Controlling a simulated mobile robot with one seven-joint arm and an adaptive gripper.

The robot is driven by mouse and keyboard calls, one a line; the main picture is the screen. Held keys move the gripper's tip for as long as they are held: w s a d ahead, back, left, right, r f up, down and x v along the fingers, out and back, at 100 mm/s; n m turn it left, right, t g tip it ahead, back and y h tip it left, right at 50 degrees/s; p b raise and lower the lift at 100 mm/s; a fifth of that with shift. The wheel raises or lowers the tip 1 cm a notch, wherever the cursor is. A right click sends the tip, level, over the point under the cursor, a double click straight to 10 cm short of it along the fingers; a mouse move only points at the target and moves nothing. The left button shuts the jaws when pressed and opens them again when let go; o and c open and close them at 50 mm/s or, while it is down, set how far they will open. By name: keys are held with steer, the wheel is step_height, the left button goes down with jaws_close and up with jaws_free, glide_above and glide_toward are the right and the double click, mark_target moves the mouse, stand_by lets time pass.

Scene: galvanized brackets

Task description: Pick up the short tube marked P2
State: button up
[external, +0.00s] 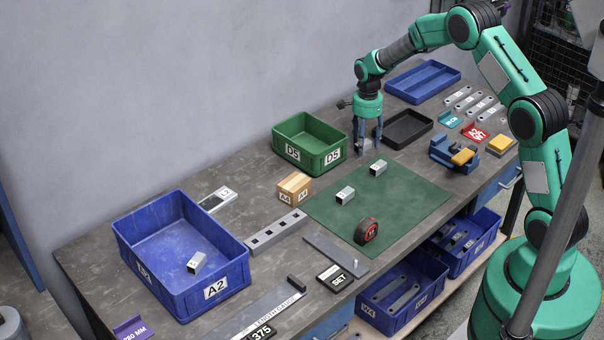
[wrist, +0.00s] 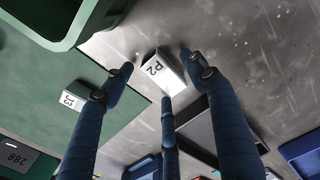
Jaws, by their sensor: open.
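The short tube marked P2 (wrist: 165,70) is a grey square tube with a white labelled face, lying on the grey bench top in the wrist view. My gripper (wrist: 158,68) is open, with its blue fingers spread around the tube and no clear grip on it. In the external view my gripper (external: 367,148) points down at the bench between the green bin and the black tray. There the P2 tube is mostly hidden by the fingers. Another short tube, its label reading like 13 (wrist: 72,98), lies on the green mat to the left in the wrist view.
The green bin D5 (external: 287,150) stands close left of my gripper, and the black tray (external: 428,122) close right. Two short tubes (external: 345,194) and a tape measure (external: 366,231) are on the green mat (external: 415,200). A blue bin A2 (external: 175,305) holds another tube.

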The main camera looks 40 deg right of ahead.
mark_target(365, 144)
steer(key=shift+f, duration=0.3)
stand_by(0.4)
steer(key=c, duration=1.3)
steer(key=shift+r+p, duration=1)
steer(key=shift+r, duration=4)
